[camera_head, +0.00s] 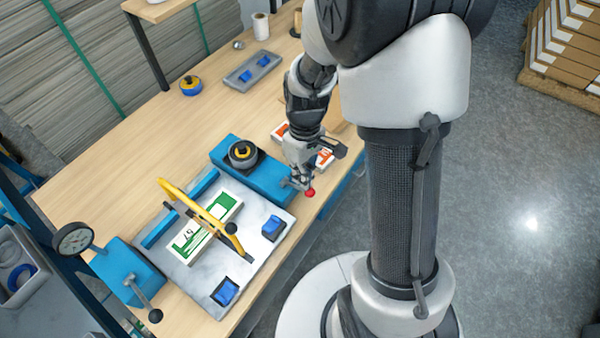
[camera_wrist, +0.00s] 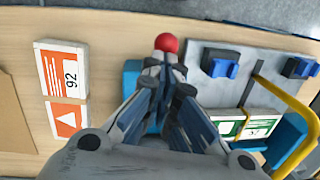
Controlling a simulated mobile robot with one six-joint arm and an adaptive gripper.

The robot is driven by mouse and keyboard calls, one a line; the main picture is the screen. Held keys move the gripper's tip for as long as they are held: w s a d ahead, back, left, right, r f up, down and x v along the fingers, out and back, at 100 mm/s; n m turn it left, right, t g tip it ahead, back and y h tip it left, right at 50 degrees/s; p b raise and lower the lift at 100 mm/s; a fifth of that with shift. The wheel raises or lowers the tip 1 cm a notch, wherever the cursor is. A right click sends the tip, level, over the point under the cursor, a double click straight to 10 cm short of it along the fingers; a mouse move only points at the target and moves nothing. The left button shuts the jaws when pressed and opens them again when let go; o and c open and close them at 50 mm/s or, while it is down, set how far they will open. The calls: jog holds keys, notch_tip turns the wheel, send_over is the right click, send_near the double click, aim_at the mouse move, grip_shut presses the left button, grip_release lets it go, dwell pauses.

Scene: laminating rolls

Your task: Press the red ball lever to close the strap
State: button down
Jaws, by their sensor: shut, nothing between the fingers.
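The red ball lever (camera_head: 310,192) sticks out at the front right end of the blue machine (camera_head: 262,180). In the wrist view the red ball (camera_wrist: 166,42) shows just beyond my fingertips. My gripper (camera_head: 302,182) is shut and empty, right at the lever; whether it touches the ball I cannot tell. It also shows in the wrist view (camera_wrist: 162,75). A yellow curved bar (camera_head: 190,200) arches over the box.
Blue clamps (camera_head: 273,228) (camera_head: 225,291) stand on the plate's front edge. A blue gauge stand (camera_head: 125,283) is at the left. An orange and white box (camera_wrist: 60,88) lies beside the machine. A grey tray (camera_head: 252,70) and a yellow tape roll (camera_head: 190,85) lie farther back.

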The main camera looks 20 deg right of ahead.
jog(key=shift+s+d+f, duration=0.3)
jog(key=shift+s+f, duration=0.1)
jog(key=shift+f, duration=0.15)
jog(key=shift+s+d+f, duration=0.25)
jog(key=shift+s+f, duration=0.15)
jog(key=shift+f, duration=0.1)
notch_tip(320, 180, up, 13)
jog(key=w+d+p, duration=0.1)
jog(key=p, duration=0.5)
jog(key=shift+w+d, duration=0.15)
jog(key=shift+r, duration=0.1)
dwell(0.5)
